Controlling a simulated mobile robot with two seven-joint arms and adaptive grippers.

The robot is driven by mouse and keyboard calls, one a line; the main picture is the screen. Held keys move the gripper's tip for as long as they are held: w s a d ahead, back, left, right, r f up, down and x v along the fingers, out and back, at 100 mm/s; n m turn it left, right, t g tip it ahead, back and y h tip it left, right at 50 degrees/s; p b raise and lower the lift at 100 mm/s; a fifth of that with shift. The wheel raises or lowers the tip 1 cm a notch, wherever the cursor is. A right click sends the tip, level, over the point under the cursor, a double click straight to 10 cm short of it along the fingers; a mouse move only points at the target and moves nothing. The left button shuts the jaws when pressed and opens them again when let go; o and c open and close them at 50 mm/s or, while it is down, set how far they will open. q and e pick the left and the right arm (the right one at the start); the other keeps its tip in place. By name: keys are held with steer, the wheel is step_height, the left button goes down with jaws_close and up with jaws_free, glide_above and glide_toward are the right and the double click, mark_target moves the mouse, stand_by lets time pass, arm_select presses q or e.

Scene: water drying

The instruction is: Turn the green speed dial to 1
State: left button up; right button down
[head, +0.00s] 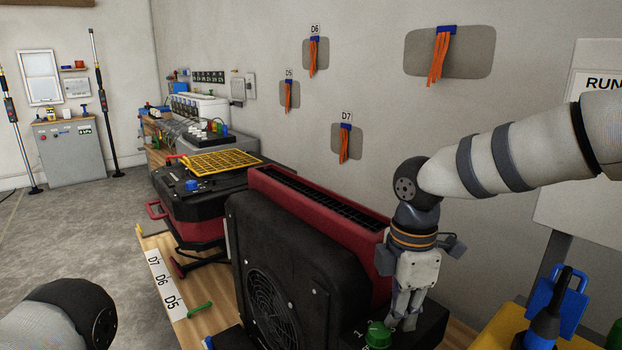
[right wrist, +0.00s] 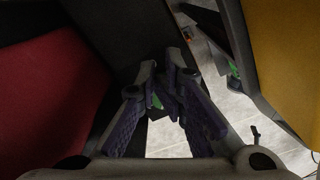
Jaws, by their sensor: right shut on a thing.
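The green speed dial (head: 378,335) sits on the black control box at the foot of the large black-and-red fan unit, low in the head view. A white mark like a 1 shows just left of it. My right gripper (head: 401,322) points down right beside the dial, its fingers close together. In the right wrist view, a bit of green from the dial (right wrist: 155,101) shows between the nearly closed fingers (right wrist: 170,95), which are shut on it; the fingers hide most of it. The dial's exact setting cannot be read. My left gripper is out of view; only my left arm shows at lower left.
The black fan housing (head: 290,255) and red casing (head: 320,215) stand close left of my right gripper. A yellow bin (head: 500,330) and a blue-handled tool (head: 550,310) are to the right. A wall rises behind. Open floor (head: 80,225) lies far left.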

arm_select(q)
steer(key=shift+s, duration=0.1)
arm_select(e)
steer(key=shift+s+f, duration=0.25)
steer(key=shift+f, duration=0.2)
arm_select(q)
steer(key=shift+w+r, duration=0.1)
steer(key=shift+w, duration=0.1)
arm_select(e)
steer(key=shift+s+a, duration=0.1)
steer(key=shift+a, duration=0.5)
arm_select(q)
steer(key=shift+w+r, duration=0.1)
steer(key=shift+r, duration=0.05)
